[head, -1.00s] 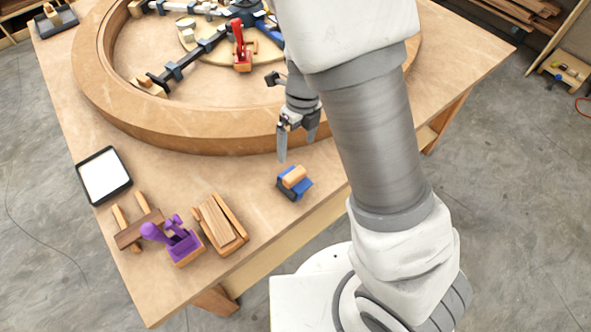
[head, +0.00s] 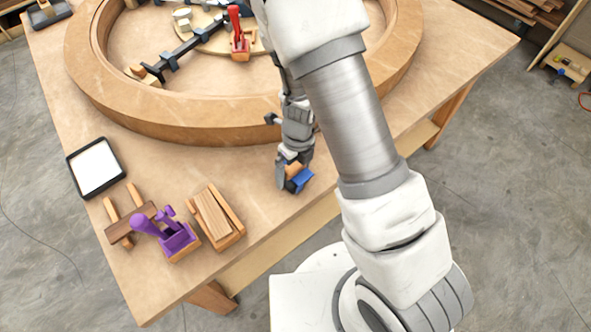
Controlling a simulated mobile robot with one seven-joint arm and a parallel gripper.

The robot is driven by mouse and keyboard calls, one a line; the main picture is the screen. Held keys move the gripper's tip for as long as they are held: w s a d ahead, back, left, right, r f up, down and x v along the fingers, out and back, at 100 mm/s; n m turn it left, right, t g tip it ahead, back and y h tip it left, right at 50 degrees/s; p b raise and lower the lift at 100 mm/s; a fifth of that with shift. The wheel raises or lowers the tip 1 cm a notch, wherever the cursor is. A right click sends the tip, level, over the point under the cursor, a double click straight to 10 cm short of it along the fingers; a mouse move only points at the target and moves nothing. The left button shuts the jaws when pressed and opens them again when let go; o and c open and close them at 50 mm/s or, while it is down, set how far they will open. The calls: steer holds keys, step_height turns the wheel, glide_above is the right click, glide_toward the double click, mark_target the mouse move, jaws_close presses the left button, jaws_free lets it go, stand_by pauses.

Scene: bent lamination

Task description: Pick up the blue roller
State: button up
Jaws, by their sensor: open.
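The blue roller (head: 302,180) is a small blue piece with a light wooden cylinder on it, on the table near its front edge in the head view. My gripper (head: 291,178) points down at the roller, with a finger at its left side. The gripper is open and partly covers the roller. I cannot tell whether the fingers touch it.
A large wooden ring (head: 160,130) lies behind the gripper, with a red-handled tool (head: 239,42) inside it. A purple-handled tool (head: 174,238), a wooden box (head: 216,218), a wooden piece (head: 131,224) and a white-topped tray (head: 96,168) stand to the left. Bare table lies between tray and roller.

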steer(key=shift+f, duration=0.1)
steer(key=c, duration=1.3)
step_height(320, 180, up, 5)
steer(key=shift+a+f+p, duration=0.1)
steer(key=shift+f+p, duration=0.1)
steer(key=shift+p, duration=0.65)
steer(key=s+r+p, duration=0.2)
steer(key=s, duration=0.2)
steer(key=s+r+p, duration=0.2)
steer(key=s+p, duration=0.1)
steer(key=s+r+p, duration=0.2)
steer(key=s+p, duration=0.1)
steer(key=s, duration=0.1)
steer(key=shift+s+d+r, duration=0.25)
steer(key=shift+s, duration=0.05)
